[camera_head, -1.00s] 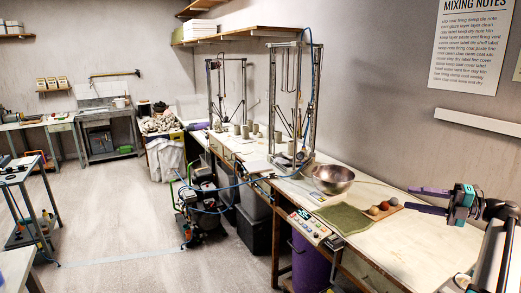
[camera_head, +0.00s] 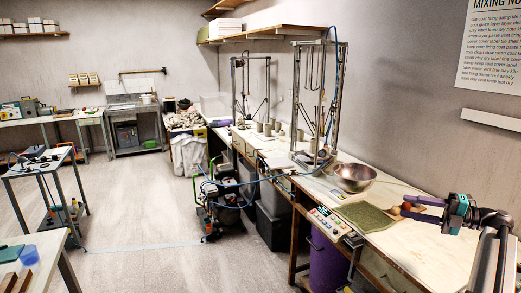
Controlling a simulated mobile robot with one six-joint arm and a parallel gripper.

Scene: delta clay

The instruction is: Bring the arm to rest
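My gripper (camera_head: 405,206) is at the right of the head view, above the near end of the long workbench (camera_head: 408,251). Its two purple fingers point left and stand apart, with nothing held between them. Behind the fingers, small clay balls (camera_head: 396,210) are partly hidden. My arm reaches in from the right edge, and its base is out of view.
A green mat (camera_head: 365,217) and a metal bowl (camera_head: 354,178) lie on the bench left of my gripper. A control panel (camera_head: 325,223) sits at its front edge. Tall metal frames (camera_head: 297,100) stand farther back. Open floor (camera_head: 145,210) lies left of the bench.

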